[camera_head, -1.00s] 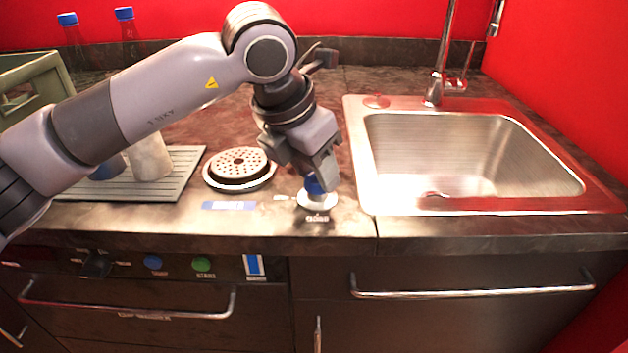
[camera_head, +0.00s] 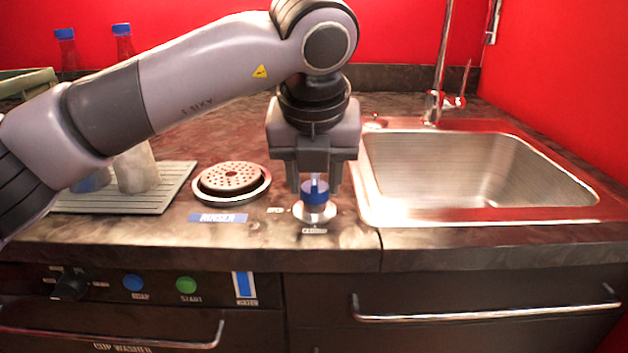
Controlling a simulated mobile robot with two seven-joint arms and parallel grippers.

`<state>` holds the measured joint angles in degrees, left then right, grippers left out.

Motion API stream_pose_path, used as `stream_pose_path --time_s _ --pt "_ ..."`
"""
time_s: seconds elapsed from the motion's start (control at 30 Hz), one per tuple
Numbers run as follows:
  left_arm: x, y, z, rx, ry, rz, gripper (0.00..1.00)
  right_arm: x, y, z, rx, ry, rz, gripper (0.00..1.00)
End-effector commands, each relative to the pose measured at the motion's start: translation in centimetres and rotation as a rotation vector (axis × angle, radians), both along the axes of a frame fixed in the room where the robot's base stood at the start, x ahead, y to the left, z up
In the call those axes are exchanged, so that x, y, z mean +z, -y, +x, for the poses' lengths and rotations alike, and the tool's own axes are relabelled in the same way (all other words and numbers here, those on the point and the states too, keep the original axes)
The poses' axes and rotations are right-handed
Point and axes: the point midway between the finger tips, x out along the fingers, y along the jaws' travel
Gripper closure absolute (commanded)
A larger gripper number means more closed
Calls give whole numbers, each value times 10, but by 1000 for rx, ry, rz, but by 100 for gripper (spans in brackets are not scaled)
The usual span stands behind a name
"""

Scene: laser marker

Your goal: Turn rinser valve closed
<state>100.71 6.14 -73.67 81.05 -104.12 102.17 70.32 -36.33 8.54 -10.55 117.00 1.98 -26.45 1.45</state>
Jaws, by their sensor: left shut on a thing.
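The rinser valve is a blue knob (camera_head: 315,195) on a round metal base (camera_head: 314,213), set in the counter left of the sink. A small label reading OPEN is at its left, and one that seems to read CLOSED is in front of it. A raised ridge on the knob appears roughly in line with the front label. My left gripper (camera_head: 315,190) points straight down over the knob, with a finger on each side, shut on it. The round perforated rinser (camera_head: 232,180) sits to the left, behind a blue RINSER label. My right gripper is out of view.
The steel sink (camera_head: 480,215) is right of the valve, with a tall faucet (camera_head: 438,70) behind it. A ribbed mat (camera_head: 120,203) with cups, bottles (camera_head: 124,45) and a crate (camera_head: 25,78) are at the left. The cup washer's buttons (camera_head: 186,284) are below the counter edge.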

Motion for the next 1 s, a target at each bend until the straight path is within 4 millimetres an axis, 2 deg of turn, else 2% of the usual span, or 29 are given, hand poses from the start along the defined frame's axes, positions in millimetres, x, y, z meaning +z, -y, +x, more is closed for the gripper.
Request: stream_pose_path --time_s 0.6,0.63,0.7,1.0 --pt "1 0 0 43 0 -1 89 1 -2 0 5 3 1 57" --pt "1 0 0 43 0 -1 52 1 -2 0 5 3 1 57" --pt "1 0 0 43 0 -1 36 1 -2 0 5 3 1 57" --pt "2 0 -1 41 0 -1 36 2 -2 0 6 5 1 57"
